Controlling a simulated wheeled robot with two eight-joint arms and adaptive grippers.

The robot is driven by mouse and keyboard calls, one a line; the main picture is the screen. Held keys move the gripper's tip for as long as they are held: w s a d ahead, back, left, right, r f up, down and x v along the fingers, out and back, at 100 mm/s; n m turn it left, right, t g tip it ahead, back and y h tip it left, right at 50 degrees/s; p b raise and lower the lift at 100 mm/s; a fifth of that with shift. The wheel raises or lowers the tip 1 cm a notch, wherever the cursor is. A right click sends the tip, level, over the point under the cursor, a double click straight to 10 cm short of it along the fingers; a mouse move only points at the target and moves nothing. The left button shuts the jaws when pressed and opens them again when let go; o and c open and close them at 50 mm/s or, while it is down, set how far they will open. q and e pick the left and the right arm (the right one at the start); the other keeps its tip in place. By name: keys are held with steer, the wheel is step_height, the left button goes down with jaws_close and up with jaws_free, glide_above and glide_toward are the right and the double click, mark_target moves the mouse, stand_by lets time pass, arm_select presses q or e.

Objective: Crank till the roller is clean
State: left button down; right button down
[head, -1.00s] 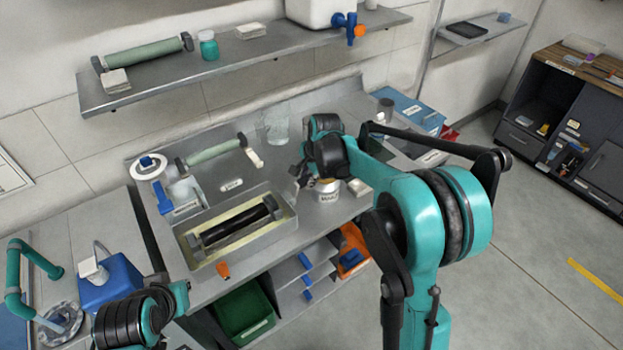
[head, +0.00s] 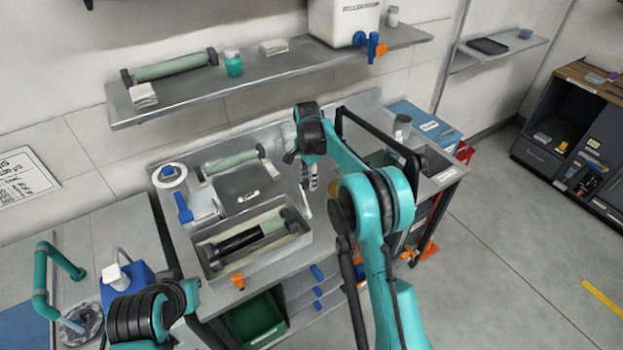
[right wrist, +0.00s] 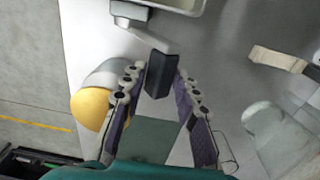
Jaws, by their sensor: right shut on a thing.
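The roller (head: 238,241) lies in the grey wash tray (head: 303,243). Its left part is black and its right part is pale green. My right gripper (head: 309,178) is to the right of the tray in the head view. In the right wrist view its two fingers (right wrist: 160,95) are shut on the black crank handle (right wrist: 158,75). A grey crank arm (right wrist: 147,38) runs from the handle toward the tray's edge (right wrist: 190,8).
A tin with a yellow top (right wrist: 91,108) stands close beside my right gripper's fingers. A second green roller (head: 230,164) lies behind the tray. A shelf (head: 290,72) above holds another roller (head: 170,67), a teal jar (head: 233,63) and a white tank (head: 342,22).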

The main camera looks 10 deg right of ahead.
steer(key=shift+w+a+f, duration=0.25)
steer(key=shift+w+f, duration=0.1)
steer(key=shift+w, duration=0.2)
steer(key=c, duration=1.3)
jaws_free()
steer(key=shift+w+a+f, duration=0.1)
steer(key=shift+w+f, duration=0.05)
steer(key=shift+w, duration=0.1)
steer(key=shift+s, duration=0.15)
step_height(320, 180, up, 12)
steer(key=shift+r, duration=0.1)
